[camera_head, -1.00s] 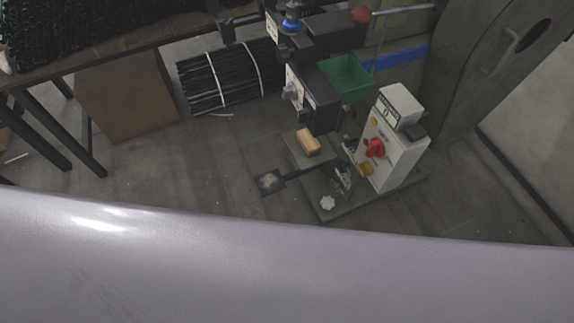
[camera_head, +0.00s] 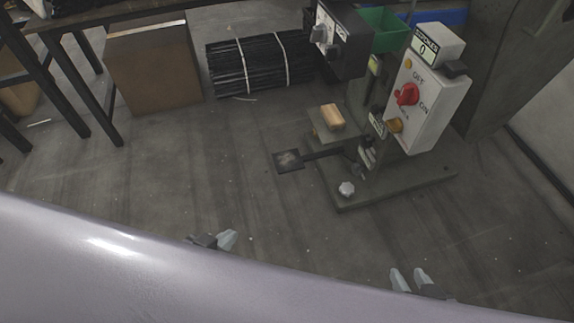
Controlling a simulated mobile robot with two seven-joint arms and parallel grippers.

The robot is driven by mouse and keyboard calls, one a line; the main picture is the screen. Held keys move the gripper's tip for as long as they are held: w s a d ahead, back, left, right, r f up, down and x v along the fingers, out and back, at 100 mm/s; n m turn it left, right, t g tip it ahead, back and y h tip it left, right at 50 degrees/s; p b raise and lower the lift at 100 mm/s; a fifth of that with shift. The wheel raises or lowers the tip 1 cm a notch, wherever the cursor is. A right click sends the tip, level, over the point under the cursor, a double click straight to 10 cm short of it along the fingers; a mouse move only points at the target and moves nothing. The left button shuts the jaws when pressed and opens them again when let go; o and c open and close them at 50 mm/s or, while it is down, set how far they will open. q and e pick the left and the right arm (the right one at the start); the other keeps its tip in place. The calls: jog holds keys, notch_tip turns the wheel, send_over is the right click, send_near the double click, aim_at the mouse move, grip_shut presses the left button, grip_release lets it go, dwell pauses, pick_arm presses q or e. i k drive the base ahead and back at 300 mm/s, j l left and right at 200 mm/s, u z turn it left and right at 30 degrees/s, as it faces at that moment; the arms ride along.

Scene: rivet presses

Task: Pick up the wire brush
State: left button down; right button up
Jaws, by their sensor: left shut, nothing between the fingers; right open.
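My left gripper (camera_head: 226,240) shows just past the edge of my pale body, low and left of the block, shut and empty. My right gripper (camera_head: 410,279) shows at the lower right, below the press base, open and empty. Both grippers are well apart from the block. My arms are mostly hidden behind my body.
The press base (camera_head: 400,192) carries a white control box (camera_head: 424,105) with a red knob. A flat pedal (camera_head: 288,160) sticks out to the left. A green bin (camera_head: 386,30), a bundle of black rods (camera_head: 258,63) and a cardboard box (camera_head: 152,66) stand behind. The floor in front is clear.

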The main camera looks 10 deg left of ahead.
aim_at(331, 115)
jog(key=i+l+z, duration=0.1)
jog(key=i+l, duration=0.15)
jog(key=i, duration=0.15)
jog(key=i+l, duration=0.2)
jog(key=i, duration=0.25)
jog(key=i+l+z, duration=0.15)
jog(key=i, duration=0.3)
